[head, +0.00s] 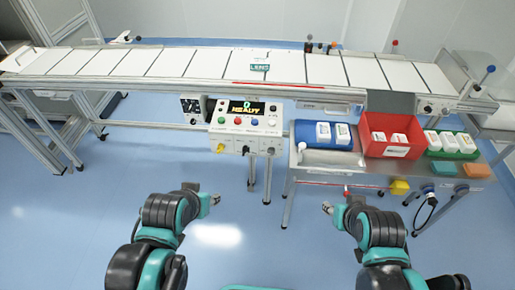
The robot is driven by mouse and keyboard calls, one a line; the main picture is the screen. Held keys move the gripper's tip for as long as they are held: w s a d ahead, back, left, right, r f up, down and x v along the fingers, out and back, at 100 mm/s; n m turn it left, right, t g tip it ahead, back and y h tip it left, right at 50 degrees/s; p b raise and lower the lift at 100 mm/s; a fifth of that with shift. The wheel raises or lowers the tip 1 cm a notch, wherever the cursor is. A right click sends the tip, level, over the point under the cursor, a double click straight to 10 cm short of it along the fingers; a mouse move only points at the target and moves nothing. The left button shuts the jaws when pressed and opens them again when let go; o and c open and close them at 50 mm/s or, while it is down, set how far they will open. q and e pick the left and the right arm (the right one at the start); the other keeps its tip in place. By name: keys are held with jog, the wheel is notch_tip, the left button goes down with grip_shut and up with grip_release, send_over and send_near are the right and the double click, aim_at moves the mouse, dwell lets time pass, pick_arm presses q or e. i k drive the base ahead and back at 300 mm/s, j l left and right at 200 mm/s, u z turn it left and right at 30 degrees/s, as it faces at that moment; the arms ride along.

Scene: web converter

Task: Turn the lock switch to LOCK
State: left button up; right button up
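A grey control box (246,126) hangs on the front of the conveyor. It has a lit display (246,106) and a row of coloured buttons.
A conveyor (210,64) with white panels spans the back. A side table (330,172) at right holds a blue bin (304,129), a red bin (386,122) and a green tray (455,155), each with white items. A small black panel (193,108) adjoins the control box. The floor between my arms is clear.

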aim_at(220, 147)
jog(key=l+u, duration=0.2)
jog(key=l, duration=0.3)
jog(key=k+l+u, duration=0.25)
jog(key=l, duration=0.2)
jog(key=l+u, duration=0.2)
jog(key=l, duration=0.25)
